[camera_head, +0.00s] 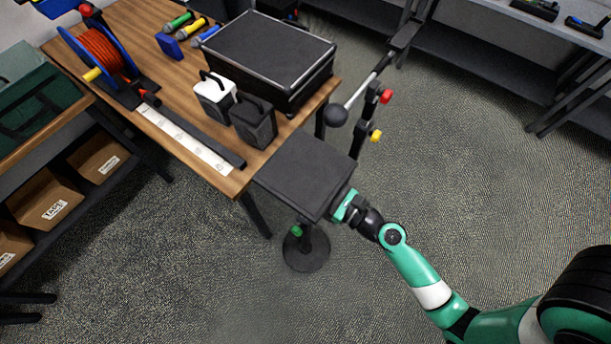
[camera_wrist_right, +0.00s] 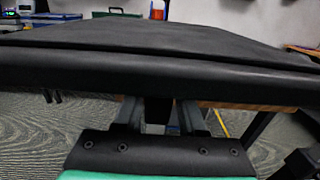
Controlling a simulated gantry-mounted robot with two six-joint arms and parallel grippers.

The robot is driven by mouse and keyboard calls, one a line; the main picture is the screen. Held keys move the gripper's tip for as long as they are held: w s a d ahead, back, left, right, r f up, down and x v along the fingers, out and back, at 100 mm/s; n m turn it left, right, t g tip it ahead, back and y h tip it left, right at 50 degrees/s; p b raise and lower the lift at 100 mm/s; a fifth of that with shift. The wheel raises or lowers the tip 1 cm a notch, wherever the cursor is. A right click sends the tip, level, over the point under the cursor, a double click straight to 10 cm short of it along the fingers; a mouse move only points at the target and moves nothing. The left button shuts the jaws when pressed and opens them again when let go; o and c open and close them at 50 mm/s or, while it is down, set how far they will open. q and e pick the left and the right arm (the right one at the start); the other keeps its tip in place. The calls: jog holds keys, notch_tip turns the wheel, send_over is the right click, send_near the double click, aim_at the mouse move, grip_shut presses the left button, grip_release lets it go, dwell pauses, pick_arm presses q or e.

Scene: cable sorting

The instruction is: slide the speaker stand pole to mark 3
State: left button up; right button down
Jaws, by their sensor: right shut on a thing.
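The speaker stand has a flat black square top plate (camera_head: 300,174) over a short pole and a round black base (camera_head: 306,256) on the floor. A green knob (camera_head: 296,231) sits on the pole below the plate. Most of the pole and any marks on it are hidden under the plate. My right gripper (camera_head: 344,206) is shut on the stand at the plate's right edge. My left gripper is not in view.
A wooden table (camera_head: 232,187) borders the plate on the left, with two small speakers, a black case (camera_head: 270,50) and a red cable reel (camera_head: 100,50). Floor at right is clear.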

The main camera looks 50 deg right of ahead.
jog(key=shift+r, duration=0.1)
jog(key=shift+c, duration=2.4)
grip_release()
jog(key=shift+s+f, duration=0.1)
jog(key=shift+f, duration=0.1)
jog(key=shift+s+d, duration=0.1)
jog(key=shift+s, duration=0.2)
jog(key=s+b, duration=0.1)
jog(key=s, duration=1)
jog(key=shift+d+b, duration=0.25)
jog(key=shift+b, duration=0.15)
jog(key=shift+w, duration=0.1)
